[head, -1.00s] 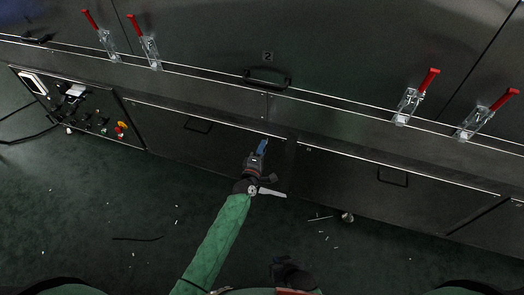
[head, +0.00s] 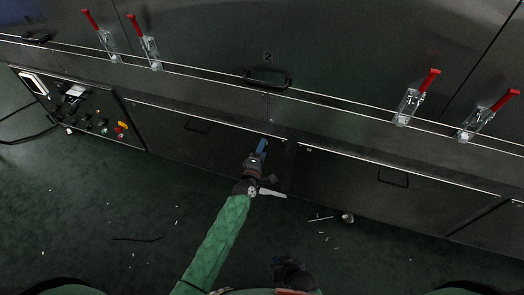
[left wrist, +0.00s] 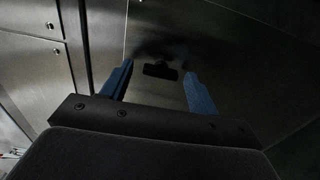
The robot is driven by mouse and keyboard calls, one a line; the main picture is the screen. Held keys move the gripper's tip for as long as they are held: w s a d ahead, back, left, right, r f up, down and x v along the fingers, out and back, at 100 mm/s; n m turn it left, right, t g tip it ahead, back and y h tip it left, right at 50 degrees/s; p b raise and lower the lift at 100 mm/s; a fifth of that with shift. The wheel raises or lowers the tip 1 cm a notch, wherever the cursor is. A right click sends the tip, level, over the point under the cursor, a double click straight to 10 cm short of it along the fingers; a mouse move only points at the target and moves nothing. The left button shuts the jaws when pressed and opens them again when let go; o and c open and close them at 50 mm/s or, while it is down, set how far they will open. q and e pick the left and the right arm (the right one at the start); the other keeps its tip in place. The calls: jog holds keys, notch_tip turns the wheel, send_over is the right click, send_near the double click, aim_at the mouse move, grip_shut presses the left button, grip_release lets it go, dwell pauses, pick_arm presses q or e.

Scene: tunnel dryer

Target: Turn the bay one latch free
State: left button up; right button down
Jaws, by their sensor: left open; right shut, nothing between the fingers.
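Several toggle latches with raised red handles stand along the ledge of the dark dryer. Two are at the right in the head view, an inner latch (head: 408,107) and an outer latch (head: 474,124). Two more are at the left, an outer latch (head: 108,45) and an inner latch (head: 151,52). Their small markings are too fine to read surely. My left gripper (head: 263,146) is below the ledge, in front of the lower panels, away from every latch. Its blue fingers are apart and empty in the left wrist view (left wrist: 160,82). My right gripper (head: 289,268) is low at the bottom centre, shut and empty.
A black handle (head: 267,79) sits below the number 2 on the dryer front. A black handle (left wrist: 160,71) shows beyond the left fingers. A control panel (head: 75,104) is at the left. Small debris (head: 324,218) lies on the dark green floor, which is otherwise mostly clear.

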pick_arm(q)
jog(key=v, duration=0.7)
jog(key=shift+s, duration=0.3)
pick_arm(e)
jog(key=shift+w+f, duration=0.1)
jog(key=shift+f, duration=0.45)
pick_arm(q)
jog(key=shift+a, duration=0.1)
